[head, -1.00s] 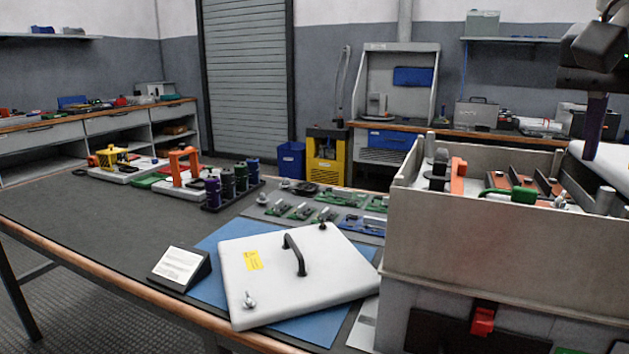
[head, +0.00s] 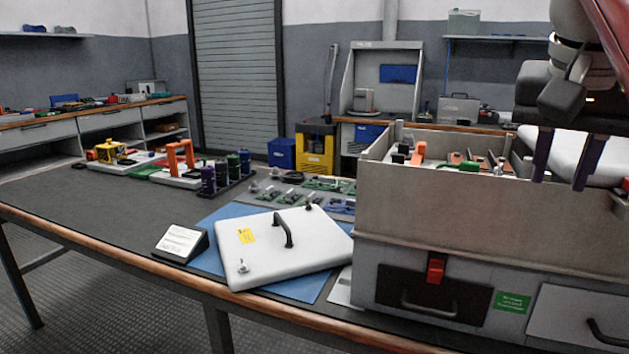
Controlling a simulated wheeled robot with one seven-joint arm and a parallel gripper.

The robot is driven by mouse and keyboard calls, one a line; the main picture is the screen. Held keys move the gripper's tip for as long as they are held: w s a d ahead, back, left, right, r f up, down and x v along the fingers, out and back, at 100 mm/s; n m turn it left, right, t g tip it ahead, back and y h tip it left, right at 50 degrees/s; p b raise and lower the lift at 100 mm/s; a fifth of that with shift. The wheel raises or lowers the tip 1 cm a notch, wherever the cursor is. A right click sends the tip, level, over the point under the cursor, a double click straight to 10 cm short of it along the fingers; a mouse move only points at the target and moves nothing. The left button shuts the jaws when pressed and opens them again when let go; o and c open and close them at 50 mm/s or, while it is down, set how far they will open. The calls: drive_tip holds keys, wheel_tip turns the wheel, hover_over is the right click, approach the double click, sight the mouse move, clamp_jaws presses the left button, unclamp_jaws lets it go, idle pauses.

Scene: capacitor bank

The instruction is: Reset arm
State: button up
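My gripper (head: 562,160) is at the upper right of the head view, with two dark purple fingers pointing down. The fingers are apart with nothing visible between them. It hangs in front of the right part of the open grey capacitor bank box (head: 450,207). Inside the box, the tops of an orange part (head: 418,153), a green part (head: 458,166) and brown bars (head: 474,160) show above the wall. The rest of the inside is hidden by the front wall.
A white lid with a black handle (head: 270,250) lies on a blue mat (head: 302,288) left of the box. A small sign (head: 181,243) stands beside it. Trays with circuit boards (head: 325,184) and coloured terminals (head: 227,172) lie farther back. The table's left part (head: 90,210) is clear.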

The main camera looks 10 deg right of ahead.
drive_tip(key=a+f+n+y, duration=0.1)
drive_tip(key=a+f+n, duration=0.2)
drive_tip(key=f, duration=0.8)
drive_tip(key=a+f+n+t+y, duration=0.1)
drive_tip(key=a+f+n, duration=0.2)
drive_tip(key=a+f, duration=0.4)
drive_tip(key=a+f+n+t+y, duration=0.1)
drive_tip(key=a+f+n, duration=0.2)
drive_tip(key=f, duration=1.2)
drive_tip(key=a, duration=0.3)
drive_tip(key=shift+s, duration=0.35)
drive_tip(key=shift+a, duration=0.1)
